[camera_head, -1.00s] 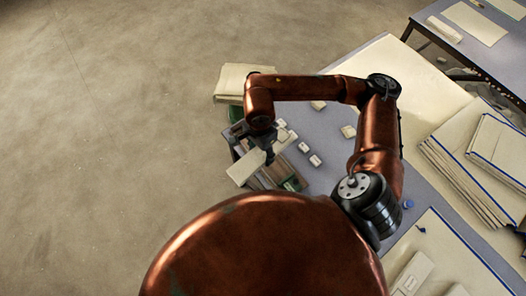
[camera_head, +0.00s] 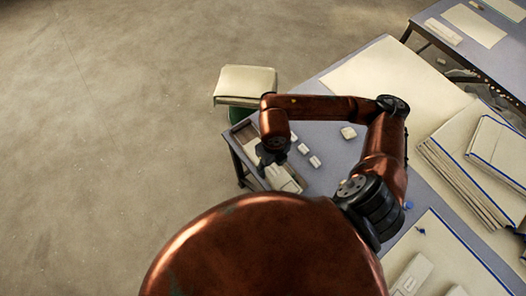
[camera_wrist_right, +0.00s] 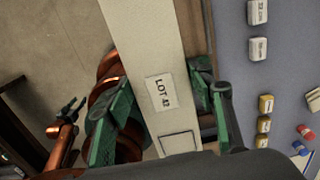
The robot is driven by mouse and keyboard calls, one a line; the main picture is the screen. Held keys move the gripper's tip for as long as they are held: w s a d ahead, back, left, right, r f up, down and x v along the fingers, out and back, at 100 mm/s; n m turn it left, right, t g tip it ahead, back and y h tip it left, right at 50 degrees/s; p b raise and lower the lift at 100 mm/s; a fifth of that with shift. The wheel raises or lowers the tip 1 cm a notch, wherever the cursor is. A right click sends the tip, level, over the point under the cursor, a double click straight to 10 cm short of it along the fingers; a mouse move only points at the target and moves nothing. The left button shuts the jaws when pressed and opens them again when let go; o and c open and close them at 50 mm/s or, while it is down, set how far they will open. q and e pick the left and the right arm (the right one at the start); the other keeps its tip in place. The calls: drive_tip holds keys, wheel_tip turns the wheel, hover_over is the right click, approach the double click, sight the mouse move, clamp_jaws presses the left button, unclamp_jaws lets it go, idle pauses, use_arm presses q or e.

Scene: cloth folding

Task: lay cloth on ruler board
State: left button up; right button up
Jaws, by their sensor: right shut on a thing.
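My right gripper (camera_head: 270,158) is low over the near-left corner of the table. In the head view a pale part of the cloth (camera_head: 283,178) shows beside and below the gripper. A wooden tray or board (camera_head: 243,135) lies under it, mostly hidden; I cannot make out ruler marks. A dark jaw on a copper arm, seemingly my left gripper (camera_wrist_right: 68,108), shows small in the right wrist view.
Small white blocks (camera_head: 314,161) lie right of the gripper. Yellow blocks (camera_wrist_right: 264,125) lie further along. A green-based stool with a cream top (camera_head: 246,82) stands beyond the table edge. Blue-edged stacked sheets (camera_head: 465,170) fill the table's right side.

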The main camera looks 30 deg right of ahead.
drive_tip(key=w+d+f, duration=0.1)
drive_tip(key=w, duration=0.1)
drive_tip(key=w+f, duration=0.1)
drive_tip(key=w, duration=0.2)
drive_tip(key=w+d+f, duration=0.1)
drive_tip(key=w, duration=0.1)
drive_tip(key=shift+w+d+f, duration=0.35)
drive_tip(key=w+f, duration=0.2)
drive_tip(key=w+d+f+b, duration=0.1)
drive_tip(key=f, duration=0.2)
drive_tip(key=shift+w+d, duration=0.1)
drive_tip(key=shift+w, duration=0.25)
drive_tip(key=shift+w+d+f, duration=0.1)
drive_tip(key=shift+w+f, duration=0.25)
drive_tip(key=shift+f, duration=1.55)
drive_tip(key=shift+b, duration=0.3)
drive_tip(key=o, duration=0.8)
drive_tip(key=shift+f, duration=0.15)
drive_tip(key=shift+c, duration=0.2)
drive_tip(key=o, duration=0.5)
